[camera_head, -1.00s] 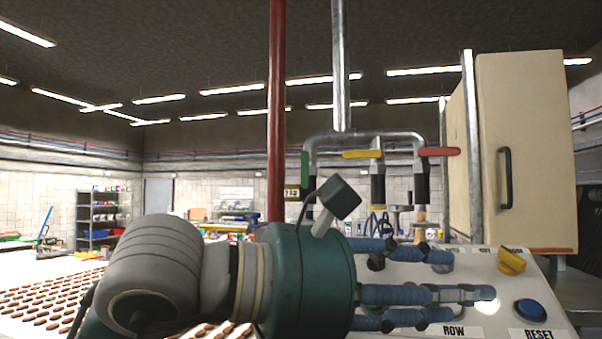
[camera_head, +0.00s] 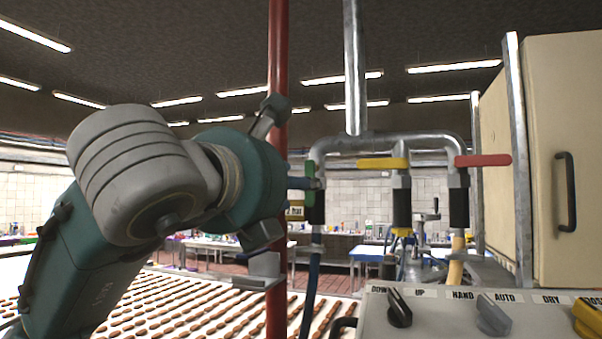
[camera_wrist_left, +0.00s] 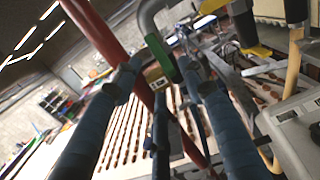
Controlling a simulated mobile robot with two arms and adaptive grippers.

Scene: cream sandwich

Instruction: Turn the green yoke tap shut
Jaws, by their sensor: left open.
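The green tap handle (camera_head: 309,186) stands upright on the left leg of the grey yoke pipe (camera_head: 395,142). It is partly hidden behind my left gripper (camera_head: 302,183), whose blue finger reaches it from the left. In the left wrist view the green handle (camera_wrist_left: 163,57) lies between the spread blue fingers of my left gripper (camera_wrist_left: 160,78). The gripper is open; I cannot tell whether a finger touches the handle. The yellow handle (camera_head: 383,163) and the red handle (camera_head: 483,160) on the other legs lie level. My right gripper is not in view.
A red vertical pipe (camera_head: 277,60) stands close behind my left wrist. A control panel (camera_head: 450,318) with knobs is at the lower right, beside a cream cabinet (camera_head: 545,140). A belt with rows of brown pieces (camera_head: 170,305) runs below.

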